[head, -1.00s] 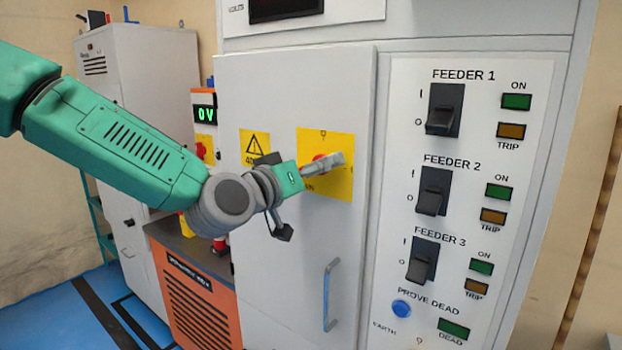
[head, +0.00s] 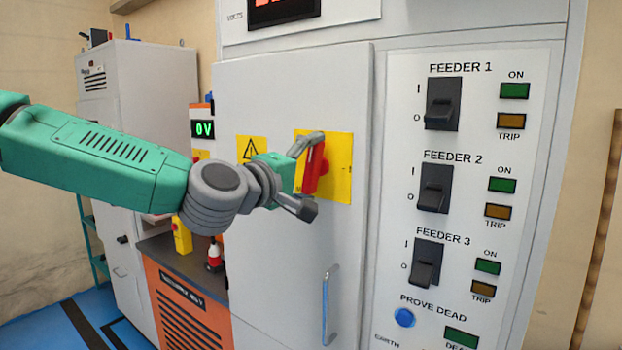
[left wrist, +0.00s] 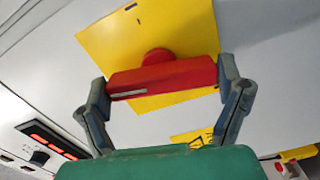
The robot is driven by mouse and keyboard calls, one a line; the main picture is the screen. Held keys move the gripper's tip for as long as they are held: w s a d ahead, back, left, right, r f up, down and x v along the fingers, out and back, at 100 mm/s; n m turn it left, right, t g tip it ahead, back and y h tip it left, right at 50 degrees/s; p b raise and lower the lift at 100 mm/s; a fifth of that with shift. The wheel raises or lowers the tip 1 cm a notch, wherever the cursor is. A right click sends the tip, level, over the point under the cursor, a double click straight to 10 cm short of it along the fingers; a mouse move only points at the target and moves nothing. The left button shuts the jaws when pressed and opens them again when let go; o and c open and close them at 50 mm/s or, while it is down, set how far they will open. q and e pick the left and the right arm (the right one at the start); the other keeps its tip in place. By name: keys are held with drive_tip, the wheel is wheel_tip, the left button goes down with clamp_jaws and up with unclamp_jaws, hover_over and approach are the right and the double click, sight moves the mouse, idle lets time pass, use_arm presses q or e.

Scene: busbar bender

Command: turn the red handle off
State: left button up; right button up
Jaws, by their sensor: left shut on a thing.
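The red handle (head: 314,170) is on a yellow plate (head: 341,180) on the grey cabinet door. It stands nearly upright, its top leaning slightly right. My left gripper (head: 313,172) reaches it from the left, one finger at its upper end and one near its lower end. The left wrist view shows the red handle (left wrist: 160,77) lying between the two fingers of my left gripper (left wrist: 168,84), with a round red hub behind it. The gripper is shut on the handle's ends. My right gripper is in neither view.
A metal door pull (head: 327,305) is below the handle. A panel of black feeder switches (head: 441,103) and a blue button (head: 404,317) are to the right.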

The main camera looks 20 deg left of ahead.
use_arm(q)
drive_tip(key=shift+f+n+b, duration=0.25)
drive_tip(key=shift+n+b, duration=0.25)
drive_tip(key=shift+n, duration=0.6)
drive_tip(key=o, duration=1.5)
drive_tip(key=shift+w+a, duration=0.15)
drive_tip(key=shift+w, duration=0.05)
drive_tip(key=shift+s+a+r, duration=0.1)
drive_tip(key=shift+s, duration=0.1)
drive_tip(key=v, duration=1.1)
drive_tip(key=shift+s+a, duration=0.15)
drive_tip(key=shift+s, duration=0.1)
